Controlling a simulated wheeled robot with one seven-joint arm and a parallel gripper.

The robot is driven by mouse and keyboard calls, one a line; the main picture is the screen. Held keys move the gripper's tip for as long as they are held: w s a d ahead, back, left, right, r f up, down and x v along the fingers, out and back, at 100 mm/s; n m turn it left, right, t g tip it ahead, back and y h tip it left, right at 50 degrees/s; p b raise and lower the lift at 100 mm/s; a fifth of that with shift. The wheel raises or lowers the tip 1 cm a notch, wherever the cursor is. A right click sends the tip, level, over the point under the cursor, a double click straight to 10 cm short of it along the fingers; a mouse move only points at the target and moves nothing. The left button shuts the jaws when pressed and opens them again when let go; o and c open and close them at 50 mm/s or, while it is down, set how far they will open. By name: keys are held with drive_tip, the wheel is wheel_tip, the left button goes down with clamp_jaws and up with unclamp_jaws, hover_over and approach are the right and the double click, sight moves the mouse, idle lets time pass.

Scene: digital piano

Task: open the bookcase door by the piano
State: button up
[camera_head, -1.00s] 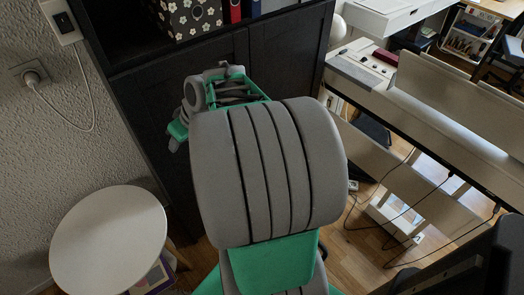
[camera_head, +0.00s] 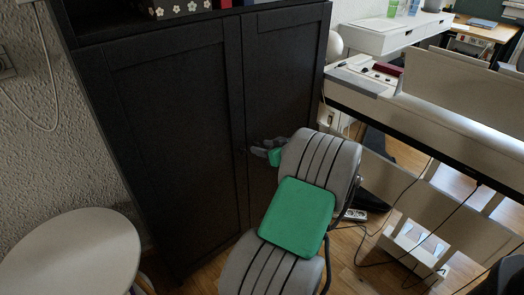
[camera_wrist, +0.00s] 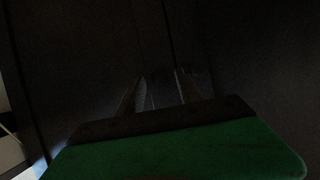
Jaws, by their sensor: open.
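The black bookcase has two tall doors, a left door (camera_head: 178,130) and a right door (camera_head: 283,80), both shut, with a narrow seam between them. A small knob (camera_head: 242,150) shows near the seam. My gripper (camera_head: 258,151) is open, just right of that knob and close to the right door; most of it is behind my arm. In the wrist view, my gripper's fingers (camera_wrist: 160,92) point at the dark door front (camera_wrist: 75,60), with the seam just above them. It is too dark to tell whether they touch anything.
A round white stool (camera_head: 70,255) stands at lower left, by the wall. The white piano (camera_head: 430,115) stands to the right, with cables and a white pedal unit (camera_head: 415,250) below it. Wooden floor shows between bookcase and piano.

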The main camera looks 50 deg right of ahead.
drive_tip(key=shift+w+d+f, duration=0.1)
drive_tip(key=shift+w, duration=0.2)
drive_tip(key=shift+c, duration=0.2)
clamp_jaws()
idle(1.0)
